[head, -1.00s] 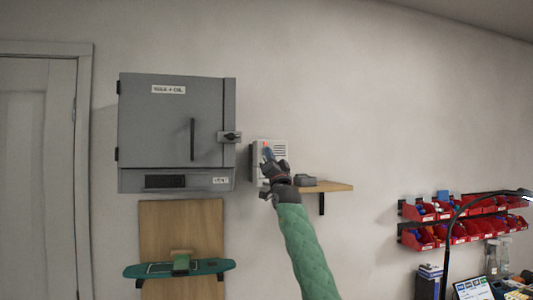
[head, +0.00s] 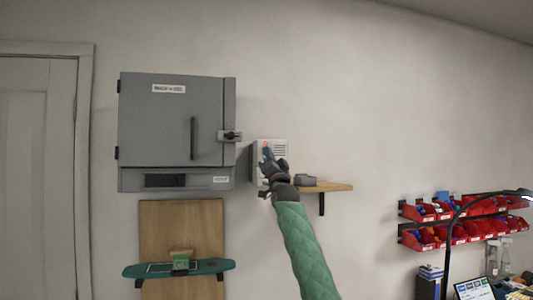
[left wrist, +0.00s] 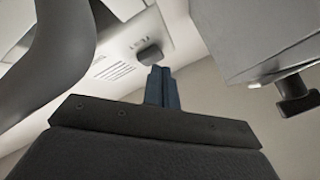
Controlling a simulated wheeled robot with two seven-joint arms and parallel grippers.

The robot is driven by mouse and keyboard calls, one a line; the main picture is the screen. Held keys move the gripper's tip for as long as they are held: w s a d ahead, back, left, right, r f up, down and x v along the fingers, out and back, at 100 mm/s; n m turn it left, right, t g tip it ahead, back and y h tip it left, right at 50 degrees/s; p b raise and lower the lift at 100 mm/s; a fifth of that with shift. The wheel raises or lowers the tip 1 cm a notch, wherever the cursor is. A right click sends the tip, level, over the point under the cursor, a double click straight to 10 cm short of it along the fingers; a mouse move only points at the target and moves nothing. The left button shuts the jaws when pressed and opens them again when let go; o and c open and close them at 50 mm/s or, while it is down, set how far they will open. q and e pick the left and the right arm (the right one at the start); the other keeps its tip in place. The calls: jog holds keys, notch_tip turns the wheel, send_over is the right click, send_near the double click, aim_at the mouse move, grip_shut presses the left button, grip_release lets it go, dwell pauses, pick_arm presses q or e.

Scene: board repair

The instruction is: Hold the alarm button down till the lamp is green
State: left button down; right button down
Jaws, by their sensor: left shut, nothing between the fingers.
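The pale alarm box (head: 281,149) is fixed to the wall right of the grey cabinet. A small red spot (head: 265,143) shows at its upper left; I see no green light. My left gripper (head: 267,152) is in front of the box, covering part of its front. In the left wrist view its blue fingers (left wrist: 161,86) are shut with nothing between them. Their tips point at a dark rounded button (left wrist: 149,52) on the box's pale face (left wrist: 113,68). The tips are very close to the button; I cannot tell whether they press it. My right gripper is not in view.
The grey cabinet (head: 165,115) with its latch (head: 231,136) stands close on the left. A small wooden shelf (head: 333,187) with a grey object (head: 306,180) is at the lower right. Red bins (head: 420,212) hang further right.

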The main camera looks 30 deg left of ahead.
pick_arm(q)
jog(key=shift+w+a+b, duration=0.25)
jog(key=shift+a+b, duration=0.05)
jog(key=shift+b, duration=0.15)
dwell(0.5)
jog(key=shift+d, duration=0.1)
dwell(1.9)
jog(key=shift+s+d, duration=0.55)
jog(key=shift+d, duration=0.05)
jog(key=s+d+p, duration=0.1)
jog(key=s+d, duration=0.2)
jog(key=shift+s+d+p, duration=0.15)
jog(key=shift+d+p, duration=0.15)
jog(key=shift+d, duration=0.1)
dwell(0.6)
